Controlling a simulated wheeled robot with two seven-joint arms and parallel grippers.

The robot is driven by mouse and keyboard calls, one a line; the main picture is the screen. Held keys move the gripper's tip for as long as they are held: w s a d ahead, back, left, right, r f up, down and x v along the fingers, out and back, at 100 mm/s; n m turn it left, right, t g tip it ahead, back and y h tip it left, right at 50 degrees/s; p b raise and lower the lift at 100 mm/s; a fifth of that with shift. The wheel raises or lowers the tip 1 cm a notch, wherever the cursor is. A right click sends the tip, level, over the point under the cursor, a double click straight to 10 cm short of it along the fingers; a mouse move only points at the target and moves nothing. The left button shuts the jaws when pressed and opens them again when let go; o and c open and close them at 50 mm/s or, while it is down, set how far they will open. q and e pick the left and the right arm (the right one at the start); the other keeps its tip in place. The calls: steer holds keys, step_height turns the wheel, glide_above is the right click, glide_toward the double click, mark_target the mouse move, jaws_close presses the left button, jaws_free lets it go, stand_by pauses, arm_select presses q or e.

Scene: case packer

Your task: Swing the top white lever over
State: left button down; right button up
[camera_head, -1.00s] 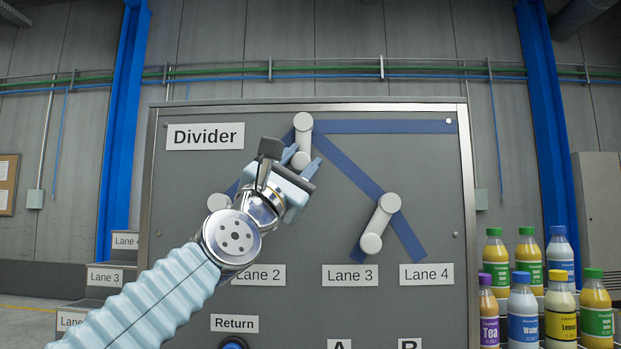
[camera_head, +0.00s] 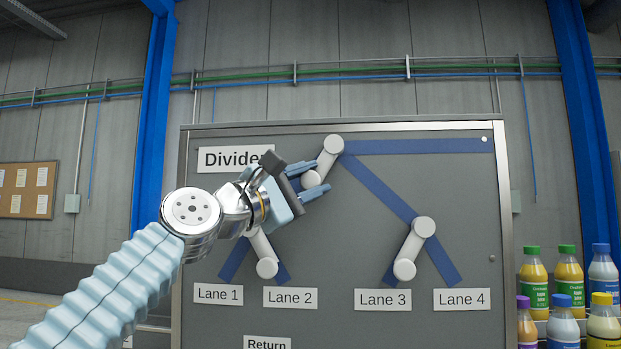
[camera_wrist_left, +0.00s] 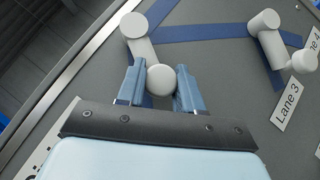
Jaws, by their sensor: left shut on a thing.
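The top white lever (camera_head: 328,160) is on the grey Divider panel (camera_head: 400,190). It hangs from its upper pivot and tilts down to the left, its round knob at the lower end. My left gripper (camera_head: 313,181) is shut on that knob, one finger on each side. In the left wrist view the knob (camera_wrist_left: 161,80) sits between the two blue fingers, with the lever's arm (camera_wrist_left: 139,42) running up to its pivot. My right gripper is not in view.
A lower right white lever (camera_head: 415,247) tilts down left above Lane 3. A lower left lever (camera_head: 265,255), partly behind my gripper, tilts down right above Lane 2. Blue stripes mark the panel. Bottles (camera_head: 567,290) stand at the right.

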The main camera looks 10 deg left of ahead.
arm_select(q)
steer(key=c, duration=0.7)
jaws_free()
steer(key=shift+c, duration=0.2)
steer(key=shift+s+a+f+b, duration=0.15)
steer(key=shift+f+b, duration=0.1)
steer(key=shift+b, duration=0.05)
steer(key=b+v, duration=0.6)
steer(key=v, duration=0.7)
steer(key=shift+b, duration=0.4)
steer(key=shift+s+a, duration=0.1)
